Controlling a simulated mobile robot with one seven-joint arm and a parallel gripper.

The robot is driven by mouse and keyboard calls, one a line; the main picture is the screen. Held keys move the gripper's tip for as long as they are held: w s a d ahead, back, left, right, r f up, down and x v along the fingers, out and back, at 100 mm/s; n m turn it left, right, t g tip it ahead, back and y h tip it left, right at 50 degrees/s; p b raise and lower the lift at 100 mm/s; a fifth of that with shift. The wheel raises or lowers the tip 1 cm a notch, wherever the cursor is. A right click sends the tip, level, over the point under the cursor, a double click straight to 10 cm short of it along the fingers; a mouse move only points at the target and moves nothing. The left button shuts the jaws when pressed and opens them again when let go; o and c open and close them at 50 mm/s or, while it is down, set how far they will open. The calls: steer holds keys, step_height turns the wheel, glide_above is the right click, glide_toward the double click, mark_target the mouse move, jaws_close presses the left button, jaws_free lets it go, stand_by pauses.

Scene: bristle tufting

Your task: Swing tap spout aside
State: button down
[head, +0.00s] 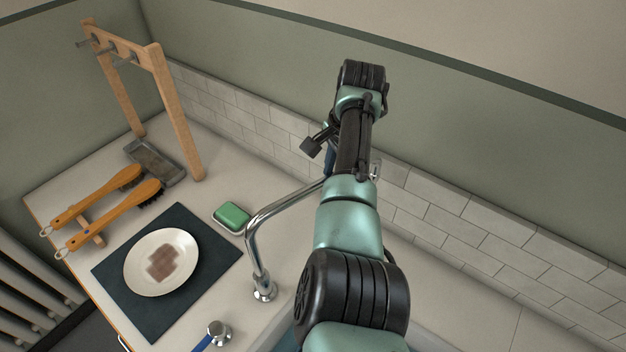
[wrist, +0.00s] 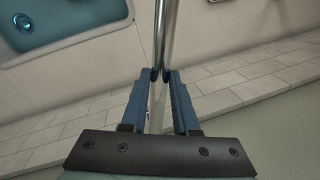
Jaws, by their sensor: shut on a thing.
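My gripper (wrist: 161,76) is shut on the spout, with a blue finger on each side of the chrome tube (wrist: 163,33) in the wrist view. In the head view the fingers are mostly hidden behind my arm, with a little blue showing near the spout's end.
A green sponge (head: 232,216) lies left of the spout. A stained plate (head: 161,262) rests on a dark mat (head: 117,277). Two brushes (head: 115,212), a metal tray (head: 155,163) and a wooden rack (head: 176,115) stand farther left. The tiled wall (head: 455,235) is close behind.

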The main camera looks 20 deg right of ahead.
steer(key=shift+w+a+n, duration=0.15)
steer(key=shift+w+n, duration=0.15)
steer(key=shift+w, duration=0.15)
steer(key=c, duration=0.7)
jaws_free()
steer(key=s+r+b, duration=0.1)
steer(key=r, duration=0.3)
steer(key=r+b, duration=0.1)
steer(key=r, duration=0.3)
steer(key=s+r+b, duration=0.1)
steer(key=r, duration=0.3)
steer(key=shift+s+d+r, duration=0.3)
steer(key=shift+d+r, duration=0.05)
